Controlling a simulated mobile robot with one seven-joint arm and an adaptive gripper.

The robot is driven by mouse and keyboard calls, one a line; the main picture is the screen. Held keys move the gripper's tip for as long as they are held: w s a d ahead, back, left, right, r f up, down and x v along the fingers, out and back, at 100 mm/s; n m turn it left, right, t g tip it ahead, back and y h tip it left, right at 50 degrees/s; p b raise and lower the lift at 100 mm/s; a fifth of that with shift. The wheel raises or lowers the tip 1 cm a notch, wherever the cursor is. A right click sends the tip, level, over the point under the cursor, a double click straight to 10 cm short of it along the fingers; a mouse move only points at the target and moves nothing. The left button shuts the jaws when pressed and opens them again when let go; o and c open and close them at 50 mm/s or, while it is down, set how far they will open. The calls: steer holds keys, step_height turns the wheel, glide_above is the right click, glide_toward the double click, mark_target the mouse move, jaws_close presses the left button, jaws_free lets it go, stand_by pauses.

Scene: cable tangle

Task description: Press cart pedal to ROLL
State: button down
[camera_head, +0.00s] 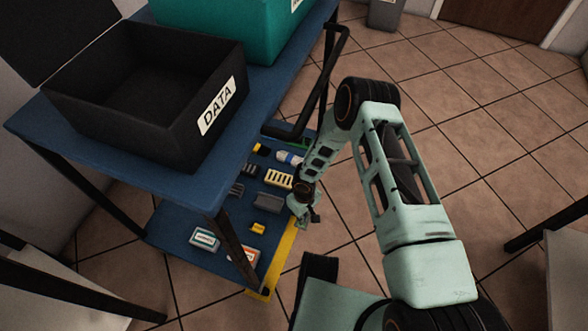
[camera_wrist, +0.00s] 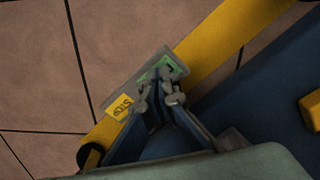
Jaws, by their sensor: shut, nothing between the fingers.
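The cart is blue with two shelves; its lower shelf (camera_head: 185,225) has a yellow edge strip (camera_head: 284,254). The pedal (camera_wrist: 180,66) sits on this strip, which also shows in the wrist view (camera_wrist: 225,35). It has a yellow STOP label (camera_wrist: 123,106) at one end and a green patch (camera_wrist: 156,68) at the other. My gripper (camera_head: 311,217) is low beside the strip, shut and empty. In the wrist view its fingertips (camera_wrist: 159,92) overlap the pedal close to the green patch. I cannot tell whether they touch it. The head view does not show the pedal clearly.
A black DATA bin (camera_head: 207,148) and a teal bin (camera_head: 240,30) stand on the upper shelf. Several small parts, such as a yellow slotted block (camera_head: 278,179), lie on the lower shelf. A dark handle (camera_head: 325,80) rises at the cart's end. Tiled floor (camera_head: 480,130) is open to the right.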

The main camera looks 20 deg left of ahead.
steer(key=shift+f, duration=0.55)
steer(key=shift+r+p, duration=2.25)
steer(key=shift+r, duration=1.35)
steer(key=shift+f, duration=0.1)
